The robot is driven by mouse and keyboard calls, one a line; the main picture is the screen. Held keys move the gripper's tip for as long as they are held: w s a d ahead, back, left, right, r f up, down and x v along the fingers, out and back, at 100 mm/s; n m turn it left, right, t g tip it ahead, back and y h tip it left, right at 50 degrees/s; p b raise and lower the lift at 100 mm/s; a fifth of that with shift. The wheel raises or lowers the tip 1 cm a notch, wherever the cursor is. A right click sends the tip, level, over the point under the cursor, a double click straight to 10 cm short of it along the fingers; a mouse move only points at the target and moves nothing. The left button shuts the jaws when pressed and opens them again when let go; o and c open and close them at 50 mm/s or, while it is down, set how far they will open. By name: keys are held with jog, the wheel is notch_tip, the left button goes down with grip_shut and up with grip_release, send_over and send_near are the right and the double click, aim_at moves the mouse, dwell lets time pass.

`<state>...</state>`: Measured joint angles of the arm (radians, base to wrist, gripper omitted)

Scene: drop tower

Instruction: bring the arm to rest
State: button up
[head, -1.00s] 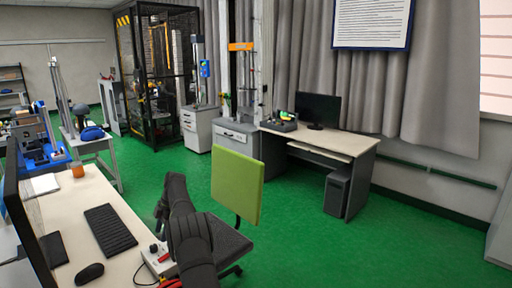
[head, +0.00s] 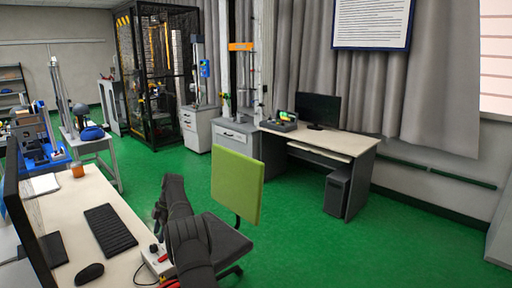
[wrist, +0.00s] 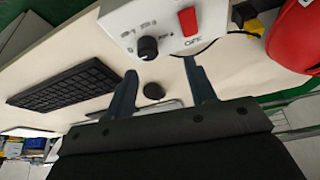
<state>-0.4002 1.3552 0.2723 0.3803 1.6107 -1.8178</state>
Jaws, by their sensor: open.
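My arm rises in black at the bottom centre of the head view, in front of the office chair. My gripper (wrist: 160,92) shows in the wrist view with its two fingers apart and nothing between them. A white control box (wrist: 165,22) with a black knob and a red switch lies just beyond the fingertips. The same box (head: 157,258) stands on the desk's right edge in the head view, partly hidden by my arm. I cannot tell whether the fingers touch the box.
The desk (head: 75,212) holds a keyboard (head: 110,231), a mouse (head: 89,274) and an orange cup (head: 78,171). A chair with a green back (head: 237,185) stands right of my arm. A red object (wrist: 296,35) is beside the box. Green floor (head: 300,240) at right is clear.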

aim_at(154, 245)
jog(key=a+f, duration=0.1)
jog(key=a, duration=0.1)
jog(key=shift+a+f, duration=0.4)
jog(key=f, duration=0.4)
jog(key=shift+a+f, duration=0.2)
jog(key=shift+r+m, duration=0.25)
jog(key=shift+m, duration=0.15)
jog(key=m+t, duration=0.1)
jog(key=m, duration=0.1)
jog(key=m+t, duration=0.1)
jog(key=m, duration=0.1)
jog(key=shift+s+d+m+y, duration=0.1)
jog(key=shift+s+m+y, duration=0.05)
jog(key=shift+m+y, duration=0.25)
jog(key=m+t, duration=0.1)
jog(key=m, duration=0.2)
jog(key=m+t, duration=0.1)
jog(key=m, duration=0.2)
jog(key=shift+s+f+m, duration=0.1)
jog(key=shift+s+m, duration=0.1)
jog(key=shift+m, duration=0.1)
